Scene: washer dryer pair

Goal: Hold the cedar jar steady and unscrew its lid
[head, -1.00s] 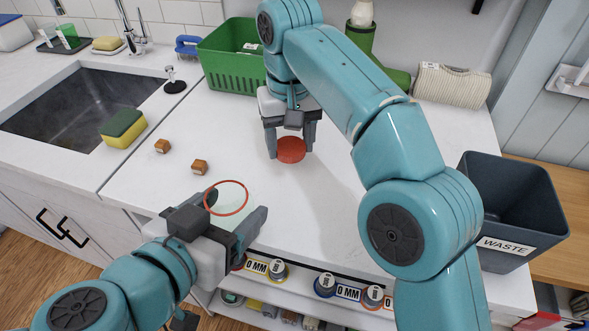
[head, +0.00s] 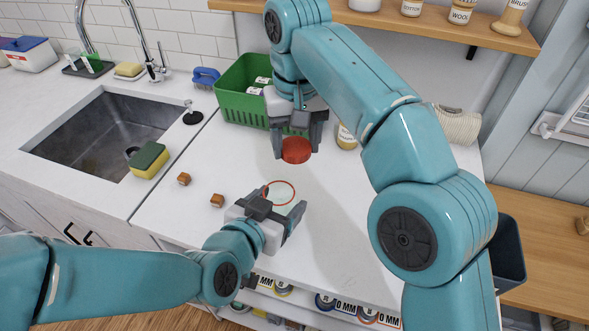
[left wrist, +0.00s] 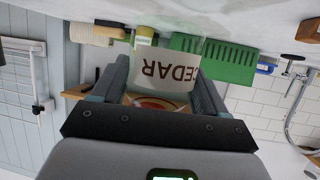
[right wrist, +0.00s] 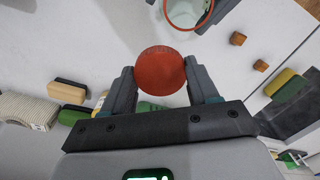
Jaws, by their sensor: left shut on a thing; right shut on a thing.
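The cedar jar (head: 279,193) is a clear, open jar with a red rim. Its white label reading CEDAR (left wrist: 167,72) shows upside down in the left wrist view. My left gripper (head: 283,201) is shut around the jar above the front of the counter. The round red lid (head: 296,150) is off the jar, between the fingers of my right gripper (head: 297,146), which is shut on it. The lid also shows in the right wrist view (right wrist: 160,71), apart from the jar's open rim (right wrist: 185,12). The jar's lower part is hidden in the head view.
Two small wooden cubes (head: 217,200) lie on the white counter (head: 170,215) left of the jar. A yellow-green sponge (head: 149,160) sits by the sink (head: 95,135). A green basket (head: 240,95) stands behind. The dark waste bin (head: 508,255) is mostly behind my right arm.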

